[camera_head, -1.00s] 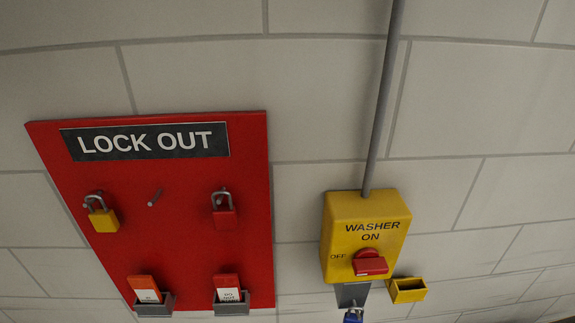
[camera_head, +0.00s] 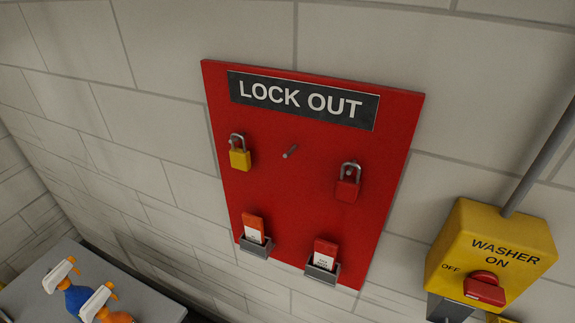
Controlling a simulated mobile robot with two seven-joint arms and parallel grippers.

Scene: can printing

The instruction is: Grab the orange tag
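The orange tag (camera_head: 253,223) stands upright in a small grey holder (camera_head: 256,244) at the lower left of the red lock out board (camera_head: 310,222). Its top is orange and its lower part is white with print. A redder tag (camera_head: 325,249) stands in a second grey holder (camera_head: 322,273) to its right. Neither of my grippers shows in the head view.
A yellow padlock (camera_head: 240,158) and a red padlock (camera_head: 347,189) hang on pegs, with an empty peg (camera_head: 290,152) between. A yellow washer switch box (camera_head: 490,255) is at right. A grey table (camera_head: 150,305) with spray bottles (camera_head: 72,291) is lower left.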

